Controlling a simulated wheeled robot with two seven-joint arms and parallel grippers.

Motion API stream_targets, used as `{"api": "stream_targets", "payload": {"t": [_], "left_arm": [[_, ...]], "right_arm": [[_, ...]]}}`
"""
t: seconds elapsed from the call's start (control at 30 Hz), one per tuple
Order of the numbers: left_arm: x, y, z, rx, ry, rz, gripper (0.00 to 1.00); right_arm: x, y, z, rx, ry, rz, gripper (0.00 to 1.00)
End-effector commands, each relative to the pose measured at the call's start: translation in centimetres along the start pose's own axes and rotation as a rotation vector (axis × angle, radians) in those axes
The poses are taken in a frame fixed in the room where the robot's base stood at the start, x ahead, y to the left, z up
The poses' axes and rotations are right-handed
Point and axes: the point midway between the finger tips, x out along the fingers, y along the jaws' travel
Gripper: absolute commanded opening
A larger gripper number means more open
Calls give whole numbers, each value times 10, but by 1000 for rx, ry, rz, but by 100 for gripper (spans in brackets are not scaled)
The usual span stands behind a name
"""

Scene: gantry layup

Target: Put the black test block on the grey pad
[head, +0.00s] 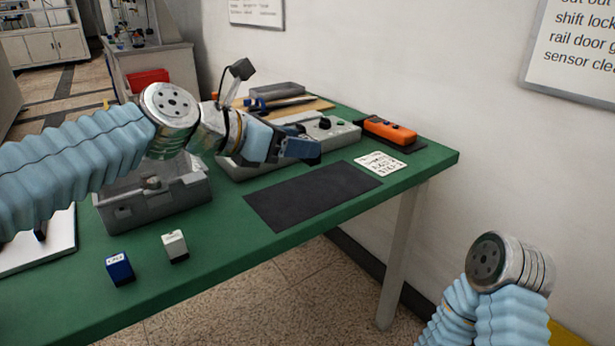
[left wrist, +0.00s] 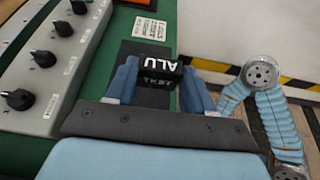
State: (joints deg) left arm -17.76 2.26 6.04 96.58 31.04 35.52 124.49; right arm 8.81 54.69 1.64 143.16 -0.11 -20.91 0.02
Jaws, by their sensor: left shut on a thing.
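My left gripper (head: 303,148) is above the green table, by the far long edge of the dark grey pad (head: 315,195). In the left wrist view the left gripper (left wrist: 160,88) is shut on the black test block (left wrist: 158,72), which has white lettering reading ALU on one face. The block is between the fingers, with part of the pad (left wrist: 143,50) seen beyond it. In the head view I cannot make the block out apart from the dark fingers. The pad lies flat and bare. My right gripper is out of view; only its arm shows at lower right.
A control box (head: 335,135) with black knobs stands behind the pad. An orange device (head: 390,131) and a white card (head: 382,164) lie to its right. A grey bin (head: 150,200), a blue block (head: 120,268) and a whitish block (head: 175,245) are to its left.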

Motion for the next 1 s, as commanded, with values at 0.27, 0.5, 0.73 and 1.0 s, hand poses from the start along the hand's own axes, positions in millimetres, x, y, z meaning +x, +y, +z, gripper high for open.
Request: {"api": "stream_targets", "payload": {"t": [0.27, 0.5, 0.73, 1.0], "left_arm": [[45, 19, -31, 0, 0, -1, 19], [62, 25, -47, -1, 1, -1, 19], [69, 25, -67, 0, -1, 0, 19], [70, 24, -69, 0, 0, -1, 19]], "right_arm": [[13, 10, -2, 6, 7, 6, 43], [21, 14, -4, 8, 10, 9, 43], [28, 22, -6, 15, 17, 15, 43], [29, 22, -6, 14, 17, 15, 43]]}}
